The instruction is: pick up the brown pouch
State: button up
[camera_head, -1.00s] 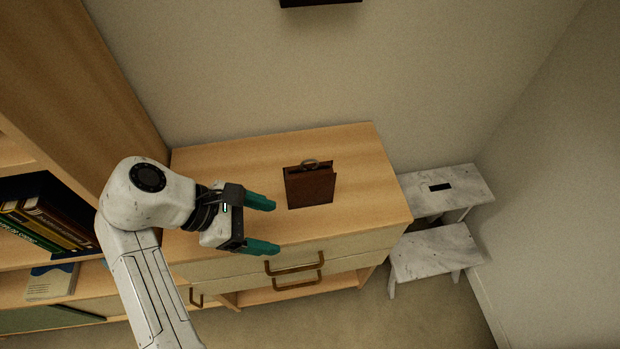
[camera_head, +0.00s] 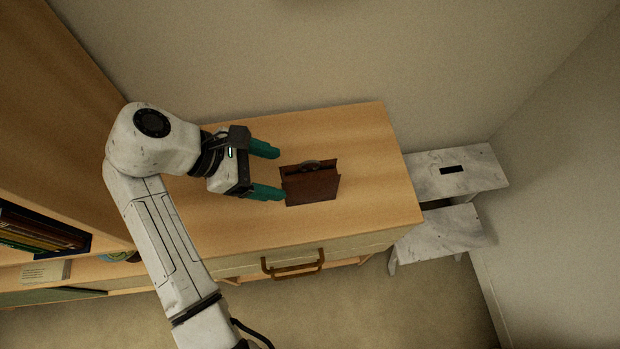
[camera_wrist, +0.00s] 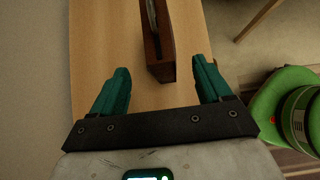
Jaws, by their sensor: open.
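The brown pouch (camera_head: 312,186) stands on the wooden dresser top in the head view, with a small ring-like handle on its upper edge. My gripper (camera_head: 273,171) is just left of it, its two teal fingers apart and pointing toward it. In the wrist view the pouch (camera_wrist: 158,42) shows at the top, beyond the fingertips and between their lines. My gripper (camera_wrist: 160,80) is open there with nothing between the fingers. The pouch's far part is cut off by the frame.
The dresser top (camera_head: 370,150) is otherwise clear. A marble-patterned step stool (camera_head: 440,235) stands right of it. Shelves with books (camera_head: 40,232) are at the left, and a wall rises behind. A green rounded object (camera_wrist: 290,110) is at the right of the wrist view.

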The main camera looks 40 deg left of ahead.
aim_at(296, 172)
jog(key=p+x, duration=0.1)
jog(key=x, duration=0.7)
jog(key=shift+r, duration=0.1)
jog(key=c, duration=1.3)
jog(key=shift+r, duration=0.5)
notch_tip(296, 172, up, 2)
jog(key=s+d+r+p, duration=0.3)
jog(key=s+r+p, duration=0.2)
jog(key=s+r, duration=0.5)
jog(key=s, duration=0.3)
jog(key=shift+s+d, duration=0.25)
jog(key=shift+s, duration=0.1)
